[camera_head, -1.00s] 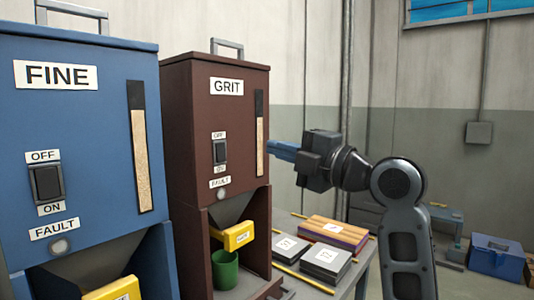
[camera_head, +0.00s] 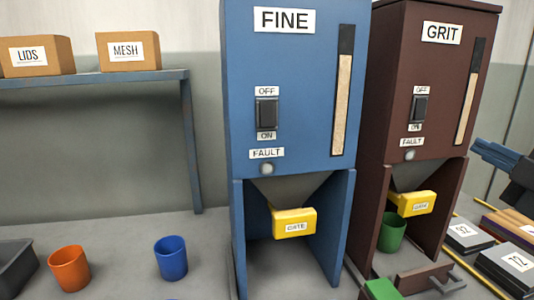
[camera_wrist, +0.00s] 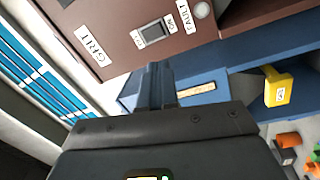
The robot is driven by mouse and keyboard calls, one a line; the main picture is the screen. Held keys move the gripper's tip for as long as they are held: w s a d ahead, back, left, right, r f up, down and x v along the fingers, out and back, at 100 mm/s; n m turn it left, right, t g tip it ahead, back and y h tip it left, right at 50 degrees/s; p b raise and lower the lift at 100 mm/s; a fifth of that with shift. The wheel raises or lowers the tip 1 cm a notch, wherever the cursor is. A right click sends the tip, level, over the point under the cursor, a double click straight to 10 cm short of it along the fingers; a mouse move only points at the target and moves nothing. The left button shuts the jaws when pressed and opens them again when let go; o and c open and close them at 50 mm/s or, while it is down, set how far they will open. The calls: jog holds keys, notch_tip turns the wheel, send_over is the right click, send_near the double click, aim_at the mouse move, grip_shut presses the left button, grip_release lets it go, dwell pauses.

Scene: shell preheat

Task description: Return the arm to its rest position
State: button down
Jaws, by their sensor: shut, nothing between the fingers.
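My gripper (camera_head: 484,154) is at the right edge of the head view, raised just right of the brown GRIT hopper (camera_head: 440,75). Its blue fingers are together and hold nothing; they also show in the wrist view (camera_wrist: 157,85), apart from the hopper, whose GRIT label is at the top. Only the wrist end of my arm shows in the head view; the rest of the arm is out of frame.
The blue FINE hopper (camera_head: 285,110) stands left of the GRIT hopper. A green cup (camera_head: 392,232) sits under the GRIT gate (camera_head: 414,204). Orange (camera_head: 69,269) and blue (camera_head: 171,258) cups stand on the bench. Labelled blocks (camera_head: 508,263) lie below my gripper.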

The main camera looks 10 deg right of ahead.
jog(key=s+a+f+m+g+h, duration=0.1)
jog(key=s+a+f+m, duration=0.3)
jog(key=f, duration=0.3)
jog(key=s+a+f+m+g+h, duration=0.1)
jog(key=s+a+f+m, duration=0.2)
jog(key=f, duration=0.5)
jog(key=s+a+f+m+g+h, duration=0.1)
jog(key=s+a+f+m, duration=0.3)
jog(key=f, duration=0.3)
jog(key=s+a+f+m+y, duration=0.1)
jog(key=s+a+f+m, duration=0.1)
jog(key=s, duration=0.9)
jog(key=s+a+f+m+g+y, duration=0.1)
jog(key=s+a, duration=0.4)
jog(key=s, duration=0.7)
notch_tip(320, 180, down, 2)
jog(key=shift+a+f+m+y, duration=0.1)
jog(key=shift+a+m+y, duration=0.1)
jog(key=shift+m+y, duration=0.25)
